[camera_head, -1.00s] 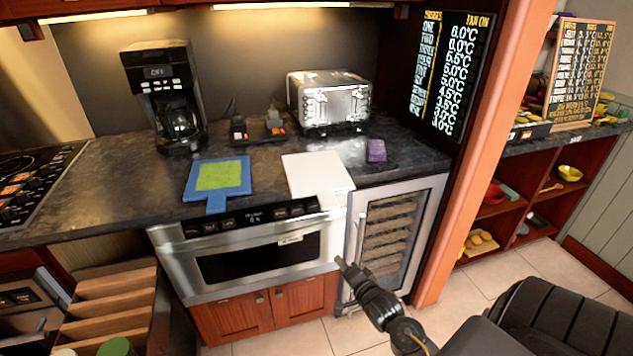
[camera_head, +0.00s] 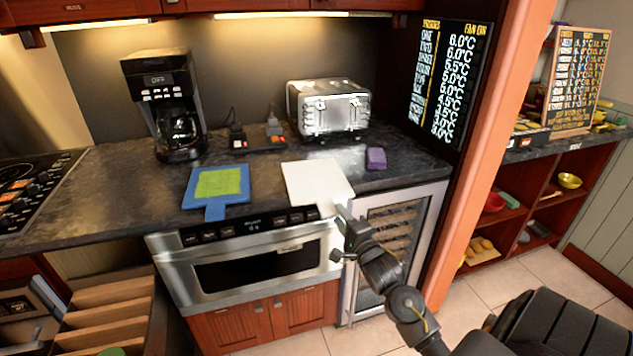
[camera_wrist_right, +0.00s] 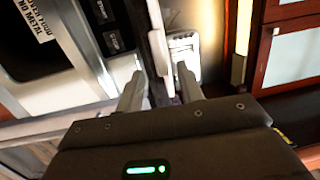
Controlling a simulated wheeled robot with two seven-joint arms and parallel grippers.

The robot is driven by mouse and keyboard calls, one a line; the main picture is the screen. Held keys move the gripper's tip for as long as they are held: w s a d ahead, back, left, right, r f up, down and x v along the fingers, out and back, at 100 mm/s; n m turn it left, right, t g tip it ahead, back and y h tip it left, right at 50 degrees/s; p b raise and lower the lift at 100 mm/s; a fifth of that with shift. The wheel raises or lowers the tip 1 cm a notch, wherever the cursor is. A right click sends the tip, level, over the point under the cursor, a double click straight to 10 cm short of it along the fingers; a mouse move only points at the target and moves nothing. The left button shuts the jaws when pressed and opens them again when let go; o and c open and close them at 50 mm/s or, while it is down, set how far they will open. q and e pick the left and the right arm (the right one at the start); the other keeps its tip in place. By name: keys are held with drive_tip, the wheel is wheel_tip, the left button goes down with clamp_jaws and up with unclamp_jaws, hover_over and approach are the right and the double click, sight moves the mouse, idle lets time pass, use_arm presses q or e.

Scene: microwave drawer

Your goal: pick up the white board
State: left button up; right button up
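The white board (camera_head: 318,182) lies flat on the dark counter in front of the toaster, its short handle reaching over the front edge above the microwave drawer. My right gripper (camera_head: 341,232) is just in front of the counter edge, near the handle. In the right wrist view, my right gripper (camera_wrist_right: 160,76) is open, fingers apart. A pale, edge-on strip, apparently the board's handle, shows between or just beyond the fingertips; I cannot tell whether they touch it. My left gripper is not in view.
A blue board with a green top (camera_head: 217,188) lies to the left on the counter. A purple block (camera_head: 376,158) is right of the white board, and a toaster (camera_head: 329,107) stands behind. The microwave drawer (camera_head: 250,262) and wine cooler (camera_head: 398,235) are below the counter edge.

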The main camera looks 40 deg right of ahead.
sight(329, 200)
drive_tip(key=x, duration=0.2)
drive_tip(key=p+x, duration=0.1)
drive_tip(key=x, duration=0.2)
drive_tip(key=shift+r, duration=0.2)
clamp_jaws()
drive_tip(key=shift+r, duration=0.1)
